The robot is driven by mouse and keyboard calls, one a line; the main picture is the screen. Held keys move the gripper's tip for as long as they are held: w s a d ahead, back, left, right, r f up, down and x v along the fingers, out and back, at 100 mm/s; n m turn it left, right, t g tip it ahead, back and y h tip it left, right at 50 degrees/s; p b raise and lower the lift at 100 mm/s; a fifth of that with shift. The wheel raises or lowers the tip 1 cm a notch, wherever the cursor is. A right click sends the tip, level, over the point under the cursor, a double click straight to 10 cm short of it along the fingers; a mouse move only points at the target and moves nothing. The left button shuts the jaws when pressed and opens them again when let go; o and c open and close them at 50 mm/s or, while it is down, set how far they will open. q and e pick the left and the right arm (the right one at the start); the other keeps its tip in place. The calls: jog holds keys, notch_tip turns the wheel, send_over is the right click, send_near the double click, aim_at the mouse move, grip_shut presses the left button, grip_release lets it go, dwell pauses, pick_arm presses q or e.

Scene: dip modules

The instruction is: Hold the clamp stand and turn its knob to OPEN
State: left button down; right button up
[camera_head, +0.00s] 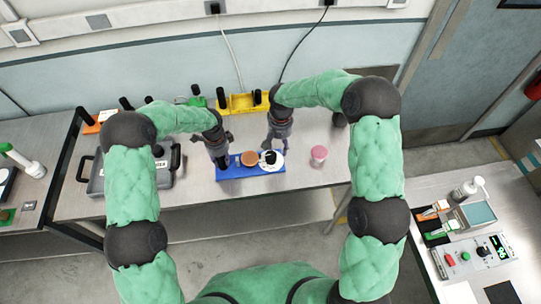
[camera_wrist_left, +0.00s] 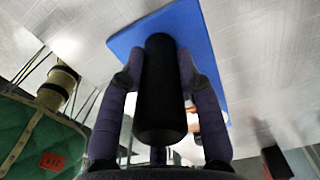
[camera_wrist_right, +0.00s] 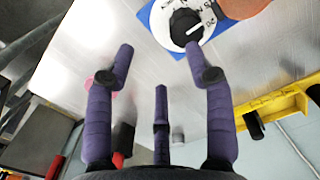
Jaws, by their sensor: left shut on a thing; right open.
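The clamp stand has a blue base (camera_head: 236,178) lying on the table, with an orange-brown disc (camera_head: 249,158) and a white dial with a black knob (camera_head: 268,157). My left gripper (camera_wrist_left: 159,80) is shut around the stand's upright black post (camera_wrist_left: 160,95) at the base's left end. The post is mostly hidden in the head view. My right gripper (camera_wrist_right: 160,50) is open and empty, just behind the dial and apart from the knob (camera_wrist_right: 184,26). The knob's white pointer shows in the right wrist view, but the dial (camera_wrist_right: 209,18) lettering is too small to read surely.
A pink jar (camera_head: 318,155) stands right of the stand. A yellow rack (camera_head: 243,104) with black-handled items is behind it. A grey case (camera_head: 95,182) lies at the left. A separate table at the right holds a control box (camera_head: 470,256). Table between stand and jar is clear.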

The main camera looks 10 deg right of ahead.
aim_at(270, 155)
jog(key=w+a+r, duration=0.2)
jog(key=a, duration=0.1)
jog(key=shift+m, duration=0.4)
notch_tip(270, 155, down, 12)
jog(key=shift+r, duration=0.15)
jog(key=c, duration=0.9)
